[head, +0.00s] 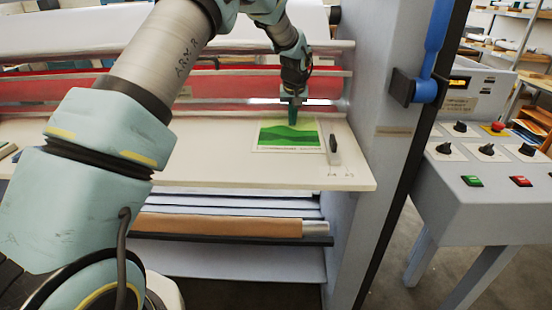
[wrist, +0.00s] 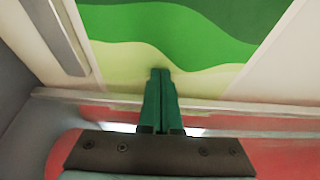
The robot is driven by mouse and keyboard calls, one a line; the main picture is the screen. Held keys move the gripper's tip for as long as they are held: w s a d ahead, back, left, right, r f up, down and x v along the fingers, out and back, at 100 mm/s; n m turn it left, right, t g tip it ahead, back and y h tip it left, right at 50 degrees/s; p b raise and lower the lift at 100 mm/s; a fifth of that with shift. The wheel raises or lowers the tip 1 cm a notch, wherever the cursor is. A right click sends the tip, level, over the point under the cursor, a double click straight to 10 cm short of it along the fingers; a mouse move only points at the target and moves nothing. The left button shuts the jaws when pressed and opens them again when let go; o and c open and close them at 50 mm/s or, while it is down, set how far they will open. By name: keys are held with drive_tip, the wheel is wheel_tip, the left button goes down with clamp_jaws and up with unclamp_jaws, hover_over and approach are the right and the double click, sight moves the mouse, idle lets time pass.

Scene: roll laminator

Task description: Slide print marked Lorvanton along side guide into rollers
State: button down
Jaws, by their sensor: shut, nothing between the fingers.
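A print with green hills (head: 288,137) lies flat on the cream feed table (head: 240,178), near its right end. In the wrist view its green bands and pale yellow edge (wrist: 120,58) fill the upper middle. I cannot read a name on it. My gripper (head: 293,120) is shut and empty, pointing down with its green fingertips (wrist: 161,72) at the print's pale edge on the roller side. I cannot tell whether they press on it. The side guide (head: 334,150) stands just right of the print; in the wrist view it is the grey bar (wrist: 58,35). Red rollers (head: 240,90) lie behind the table.
The laminator's grey end frame (head: 365,100) rises right of the table, with a blue lever (head: 432,60). A control console (head: 490,160) with knobs and buttons stands further right. Rolls lie on the shelf below (head: 220,224).

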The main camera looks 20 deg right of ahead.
drive_tip(key=shift+w+d+f, duration=0.1)
drive_tip(key=shift+w+d, duration=0.2)
drive_tip(key=shift+w, duration=0.3)
drive_tip(key=shift+r+p, duration=0.65)
drive_tip(key=shift+r, duration=0.4)
wheel_tip(320, 180, up, 5)
drive_tip(key=shift+p, duration=1.2)
